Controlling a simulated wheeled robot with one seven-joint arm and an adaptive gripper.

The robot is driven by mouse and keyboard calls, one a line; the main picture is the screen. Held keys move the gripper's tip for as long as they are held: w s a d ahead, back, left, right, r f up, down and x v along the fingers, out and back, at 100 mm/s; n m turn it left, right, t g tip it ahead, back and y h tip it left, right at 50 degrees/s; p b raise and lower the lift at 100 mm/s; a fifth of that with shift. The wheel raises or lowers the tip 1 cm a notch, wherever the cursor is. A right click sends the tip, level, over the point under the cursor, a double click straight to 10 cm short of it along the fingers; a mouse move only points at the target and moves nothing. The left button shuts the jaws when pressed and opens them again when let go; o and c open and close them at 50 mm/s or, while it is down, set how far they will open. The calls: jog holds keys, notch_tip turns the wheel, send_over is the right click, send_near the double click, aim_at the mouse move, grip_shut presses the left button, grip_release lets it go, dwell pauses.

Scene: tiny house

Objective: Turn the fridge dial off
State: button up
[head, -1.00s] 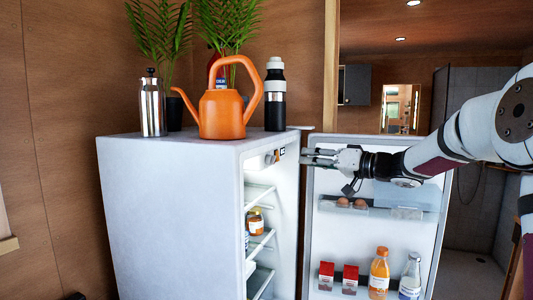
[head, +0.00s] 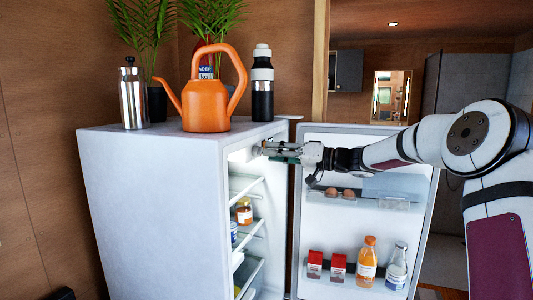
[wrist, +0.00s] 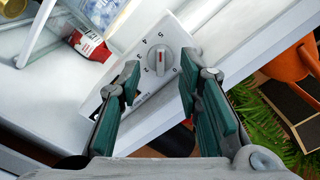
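The fridge dial (wrist: 160,61) is a round pale knob with a raised grip and a red mark, on a white panel with printed numbers. Which number the mark points to is hard to tell. My gripper (wrist: 158,72) is open, its two green-padded fingers on either side of the dial in the wrist view. Whether they touch it is unclear. In the head view my gripper (head: 277,152) reaches from the right into the top of the open fridge (head: 150,190). The dial is mostly hidden there behind the fingers.
The fridge door (head: 320,222) stands open at right, with eggs, cartons and bottles on its shelves. An orange watering can (head: 206,106), a steel canister (head: 132,98), a black bottle (head: 262,90) and plants stand on or behind the fridge top.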

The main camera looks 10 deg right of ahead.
aim_at(258, 151)
jog(key=shift+x, duration=1.5)
jog(key=shift+a, duration=0.1)
grip_shut()
